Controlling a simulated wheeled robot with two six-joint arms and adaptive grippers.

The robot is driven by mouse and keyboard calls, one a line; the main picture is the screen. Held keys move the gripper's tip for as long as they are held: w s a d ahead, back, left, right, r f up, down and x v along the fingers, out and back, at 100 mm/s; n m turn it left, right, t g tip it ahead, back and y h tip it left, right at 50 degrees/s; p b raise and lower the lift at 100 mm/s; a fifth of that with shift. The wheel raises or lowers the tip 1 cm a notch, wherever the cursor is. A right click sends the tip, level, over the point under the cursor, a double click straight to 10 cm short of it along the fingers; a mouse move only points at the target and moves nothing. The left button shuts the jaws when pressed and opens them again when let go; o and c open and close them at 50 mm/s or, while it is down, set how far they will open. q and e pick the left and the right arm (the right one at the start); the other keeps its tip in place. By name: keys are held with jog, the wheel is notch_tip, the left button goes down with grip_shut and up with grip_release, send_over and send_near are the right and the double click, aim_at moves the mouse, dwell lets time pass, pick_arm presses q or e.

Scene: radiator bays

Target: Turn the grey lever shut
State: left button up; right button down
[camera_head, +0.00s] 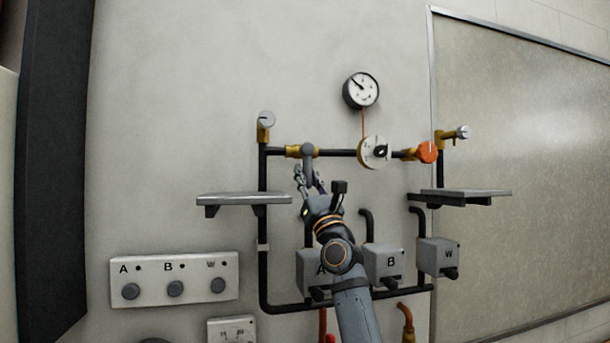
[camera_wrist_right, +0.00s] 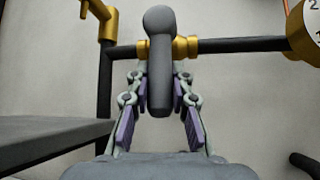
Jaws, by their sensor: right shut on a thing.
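The grey lever (camera_head: 308,152) sits on a brass valve on the black horizontal pipe, left of the dial. Its handle points down, across the pipe. In the right wrist view the lever (camera_wrist_right: 160,65) hangs straight down between the two fingers. My right gripper (camera_head: 310,179) reaches up from below and is shut on the lever's handle. The fingers (camera_wrist_right: 161,88) lie on both sides of it. The brass valve body (camera_wrist_right: 186,47) shows behind the lever. My left gripper is not in view.
A grey shelf (camera_head: 243,199) stands out just left of my gripper; another shelf (camera_head: 466,196) is at right. A round dial (camera_head: 374,152) and an orange knob (camera_head: 427,152) are on the same pipe. A gauge (camera_head: 361,90) hangs above. Grey boxes (camera_head: 383,264) are below.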

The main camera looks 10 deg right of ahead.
jog(key=shift+w+f, duration=0.1)
jog(key=shift+f, duration=0.1)
jog(key=c, duration=1.3)
grip_release()
jog(key=shift+c, duration=0.2)
jog(key=shift+o, duration=0.9)
jog(key=shift+r, duration=0.15)
jog(key=shift+s, duration=0.2)
jog(key=v, duration=1.2)
